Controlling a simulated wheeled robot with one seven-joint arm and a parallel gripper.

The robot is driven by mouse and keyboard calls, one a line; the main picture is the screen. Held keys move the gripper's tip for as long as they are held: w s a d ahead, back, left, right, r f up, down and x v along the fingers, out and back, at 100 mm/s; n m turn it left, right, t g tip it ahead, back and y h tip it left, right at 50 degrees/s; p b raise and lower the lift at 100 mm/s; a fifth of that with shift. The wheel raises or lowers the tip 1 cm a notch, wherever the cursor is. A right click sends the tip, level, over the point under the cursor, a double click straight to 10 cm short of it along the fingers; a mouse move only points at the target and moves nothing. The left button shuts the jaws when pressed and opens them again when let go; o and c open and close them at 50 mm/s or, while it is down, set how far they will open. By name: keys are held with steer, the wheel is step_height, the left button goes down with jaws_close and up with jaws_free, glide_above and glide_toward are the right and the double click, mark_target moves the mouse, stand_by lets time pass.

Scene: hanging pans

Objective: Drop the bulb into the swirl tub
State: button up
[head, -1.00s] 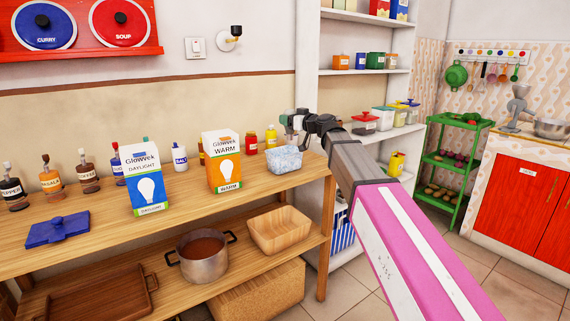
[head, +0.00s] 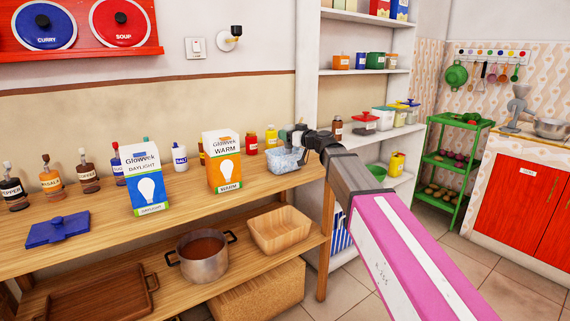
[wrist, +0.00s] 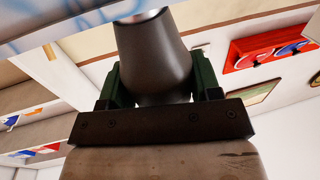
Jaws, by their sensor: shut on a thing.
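The swirl tub (head: 286,161), white with pale blue swirls, stands on the right end of the wooden shelf's top. My gripper (head: 291,135) is right over the tub, low at its rim. In the wrist view its green fingers are shut on the bulb (wrist: 153,55), which looks like a dark grey tapering body with a lighter end. A pale, blue-marked surface, likely the tub (wrist: 60,22), crosses the top left of the wrist view near the bulb's end. Whether the bulb's end is inside the rim cannot be told.
An orange Warm bulb box (head: 223,163) and a blue Daylight box (head: 147,182) stand left of the tub. Red (head: 252,143) and yellow (head: 271,138) jars are close behind it. A white shelf unit (head: 306,75) rises just to the right.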

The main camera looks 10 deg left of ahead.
steer(key=o, duration=1)
steer(key=v, duration=1.1)
steer(key=s+d+f+m+g+h, duration=0.1)
steer(key=s+d+f+m+h, duration=0.15)
steer(key=d+f, duration=0.45)
steer(key=s+d+f+m+g+h, duration=0.1)
steer(key=d+f+g+h, duration=0.15)
steer(key=f, duration=0.85)
steer(key=s+d+f+m+g+h, duration=0.1)
steer(key=s+d+f+m+h, duration=0.15)
steer(key=d+f, duration=0.5)
steer(key=s+d+f+m+g+h, duration=0.1)
steer(key=s+d+f+m+h, duration=0.1)
steer(key=s+d+f, duration=0.2)
steer(key=s+d+f+m+g+h, duration=0.2)
steer(key=s+d+f+h, duration=0.1)
steer(key=s+d+f, duration=0.2)
steer(key=s+d+f+m+g+h, duration=0.1)
steer(key=s+d+f+m+h, duration=0.1)
steer(key=d+f, duration=0.6)
steer(key=shift+s+d+f+h, duration=0.15)
steer(key=shift+s+d+h, duration=0.15)
steer(key=shift+s, duration=0.35)
steer(key=shift+s+d+f+h, duration=0.15)
steer(key=shift+s+d+h, duration=0.15)
steer(key=shift+s, duration=0.3)
